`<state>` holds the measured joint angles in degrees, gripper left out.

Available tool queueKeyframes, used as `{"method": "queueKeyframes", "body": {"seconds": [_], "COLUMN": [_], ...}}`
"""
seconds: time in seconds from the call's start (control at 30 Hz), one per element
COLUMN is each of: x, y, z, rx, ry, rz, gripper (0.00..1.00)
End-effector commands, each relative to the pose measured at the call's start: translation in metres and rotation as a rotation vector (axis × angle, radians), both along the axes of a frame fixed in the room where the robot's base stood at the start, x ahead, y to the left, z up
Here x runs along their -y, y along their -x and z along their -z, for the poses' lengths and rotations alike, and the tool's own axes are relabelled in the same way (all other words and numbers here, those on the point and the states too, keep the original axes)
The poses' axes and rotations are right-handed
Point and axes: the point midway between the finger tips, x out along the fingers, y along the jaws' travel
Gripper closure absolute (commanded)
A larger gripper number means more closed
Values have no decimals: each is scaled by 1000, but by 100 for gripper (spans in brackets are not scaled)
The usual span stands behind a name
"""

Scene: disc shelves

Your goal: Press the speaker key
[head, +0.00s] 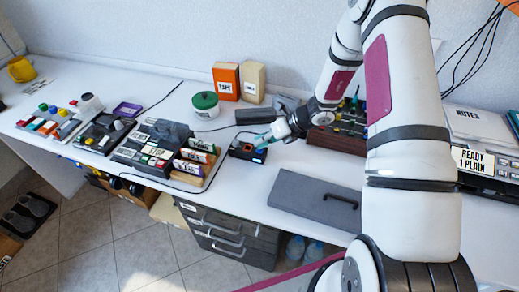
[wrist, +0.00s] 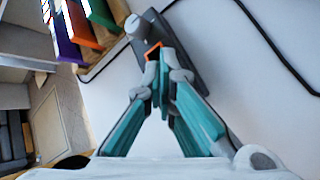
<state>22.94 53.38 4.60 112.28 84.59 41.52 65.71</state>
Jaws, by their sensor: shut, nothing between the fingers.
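A small dark box (head: 249,153) with coloured keys on top sits on the white bench near its front edge. No label on it is readable, so I cannot tell which key is the speaker key. My gripper (head: 262,143) is shut and empty, its teal fingers pointing down at this box. In the wrist view the closed fingertips (wrist: 161,52) are over the dark box (wrist: 189,62), beside an orange-edged piece (wrist: 152,48). A grey round knob (wrist: 137,27) stands on the box farther off. The fingertips hide part of the top; I cannot tell whether they touch it.
A rack of coloured, labelled pieces (head: 194,160) stands close on the left. A grey flat case (head: 315,203) lies to the right. A black cable (wrist: 265,35) runs over the bench.

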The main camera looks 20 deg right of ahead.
Motion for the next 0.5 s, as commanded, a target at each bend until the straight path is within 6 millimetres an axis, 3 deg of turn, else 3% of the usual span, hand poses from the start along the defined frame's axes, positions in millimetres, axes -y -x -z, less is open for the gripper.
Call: {"method": "queueKeyframes", "body": {"seconds": [0.5], "x": [0], "y": [0], "z": [-10], "rx": [1], "ry": [0], "rz": [1], "gripper": [100]}}
